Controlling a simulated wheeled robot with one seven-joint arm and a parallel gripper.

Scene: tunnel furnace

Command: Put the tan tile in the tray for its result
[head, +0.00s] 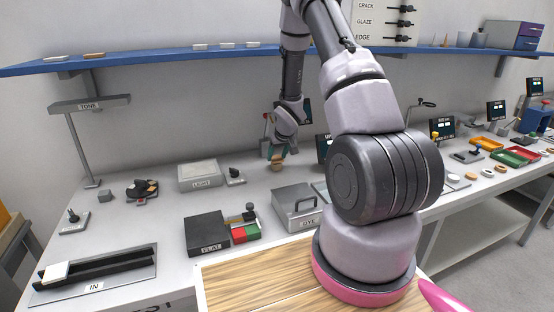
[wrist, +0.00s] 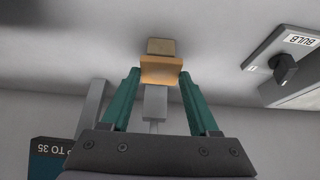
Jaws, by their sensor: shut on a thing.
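The tan tile (wrist: 161,71) sits between the two teal fingertips of my gripper (wrist: 160,78) in the wrist view. The gripper is shut on it. A smaller, darker tan block shape (wrist: 160,46) shows just beyond the tile; I cannot tell whether it touches it. In the head view my gripper (head: 277,156) points down over the back of the bench, with the tan tile (head: 277,166) at its tips. An orange tray (head: 487,144), a green tray (head: 525,152) and a red tray (head: 508,158) lie far right on the bench.
A box marked LIGHT (head: 199,175) stands left of my gripper, with a small switch (head: 235,176) between. A grey box marked DYE (head: 297,205) and a black FLAT box (head: 207,233) stand nearer. The IN rack (head: 110,272) is front left. A blue shelf (head: 150,57) runs above.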

